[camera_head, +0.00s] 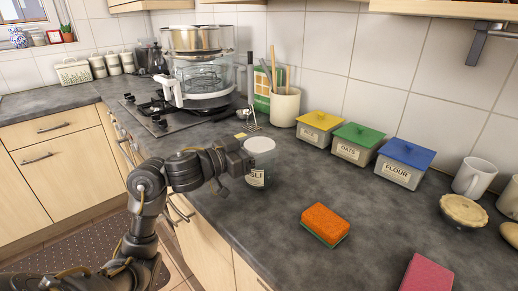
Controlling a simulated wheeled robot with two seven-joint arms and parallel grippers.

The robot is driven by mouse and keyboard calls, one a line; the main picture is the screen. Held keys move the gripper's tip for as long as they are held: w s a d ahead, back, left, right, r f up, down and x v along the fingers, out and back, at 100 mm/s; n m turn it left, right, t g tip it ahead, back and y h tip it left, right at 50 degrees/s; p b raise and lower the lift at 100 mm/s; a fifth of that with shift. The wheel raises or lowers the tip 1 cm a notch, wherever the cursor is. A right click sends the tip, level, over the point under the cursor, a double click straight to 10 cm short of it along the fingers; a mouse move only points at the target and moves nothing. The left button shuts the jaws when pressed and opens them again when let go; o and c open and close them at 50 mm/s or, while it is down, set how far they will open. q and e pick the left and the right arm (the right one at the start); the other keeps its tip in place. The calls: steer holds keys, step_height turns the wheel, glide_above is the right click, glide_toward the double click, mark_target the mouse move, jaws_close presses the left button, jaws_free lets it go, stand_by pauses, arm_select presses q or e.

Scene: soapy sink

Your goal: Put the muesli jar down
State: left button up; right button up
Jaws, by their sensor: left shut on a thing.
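The muesli jar (259,172) is a clear jar with a white top and a label whose visible letters read "SLI". It is upright at the counter's front part, left of the picture's middle. My left gripper (250,163) reaches in from the left and is shut on the jar's side. The gripper hides the left part of the jar and its label. I cannot tell whether the jar's base touches the dark grey counter (285,225). My right gripper is not in view.
An orange and green sponge (325,224) lies right of the jar. Behind stand boxes with yellow (320,121), green (359,134) and blue (407,152) lids, and a utensil crock (285,107). A stove with a steamer (205,75) is behind left. Counter around the sponge is clear.

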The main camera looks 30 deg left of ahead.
arm_select(q)
steer(key=o, duration=1.4)
steer(key=shift+f, duration=0.1)
steer(key=shift+o, duration=0.2)
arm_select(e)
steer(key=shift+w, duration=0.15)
arm_select(q)
steer(key=v, duration=1.2)
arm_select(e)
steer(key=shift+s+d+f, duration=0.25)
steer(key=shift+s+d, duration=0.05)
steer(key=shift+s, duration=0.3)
